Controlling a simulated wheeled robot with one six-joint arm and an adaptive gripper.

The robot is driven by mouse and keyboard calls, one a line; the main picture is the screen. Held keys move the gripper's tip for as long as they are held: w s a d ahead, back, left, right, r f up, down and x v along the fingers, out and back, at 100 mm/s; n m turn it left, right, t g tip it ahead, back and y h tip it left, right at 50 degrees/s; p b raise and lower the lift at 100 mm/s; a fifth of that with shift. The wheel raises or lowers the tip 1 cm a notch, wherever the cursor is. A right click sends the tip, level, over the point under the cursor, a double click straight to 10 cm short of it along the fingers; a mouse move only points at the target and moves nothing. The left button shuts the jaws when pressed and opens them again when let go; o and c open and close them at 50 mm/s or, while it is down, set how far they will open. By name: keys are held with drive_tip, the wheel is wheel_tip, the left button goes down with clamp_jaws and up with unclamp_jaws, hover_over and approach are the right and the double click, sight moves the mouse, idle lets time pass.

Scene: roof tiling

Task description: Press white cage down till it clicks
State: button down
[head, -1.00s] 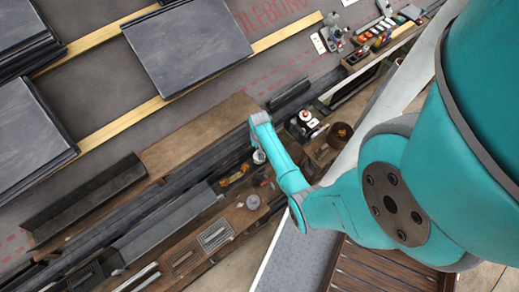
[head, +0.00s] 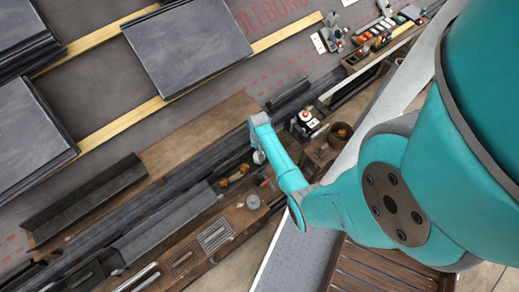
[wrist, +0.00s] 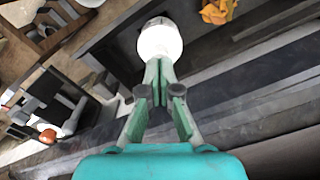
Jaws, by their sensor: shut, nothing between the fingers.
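The white cage (wrist: 160,42) is a round, pale piece at the top middle of the wrist view, with a darker rim at its far side. My gripper (wrist: 158,72) is shut and empty, its green fingertips together right at the near edge of the cage. I cannot tell whether they touch it. In the head view a small part of the white cage (head: 259,157) shows beside my teal wrist, which hides the fingers. How far down the cage sits cannot be seen.
A dark gutter-like channel (wrist: 255,75) runs right of the fingers in the wrist view, near an orange cloth (wrist: 218,10). A device with a red knob (wrist: 48,136) stands at left. In the head view, slates (head: 190,45) lie on the roof and a wooden tool board (head: 215,235) lies below.

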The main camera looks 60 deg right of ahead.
drive_tip(key=shift+f, duration=0.6)
idle(0.4)
idle(0.4)
wheel_tip(320, 180, up, 9)
idle(1.1)
idle(0.5)
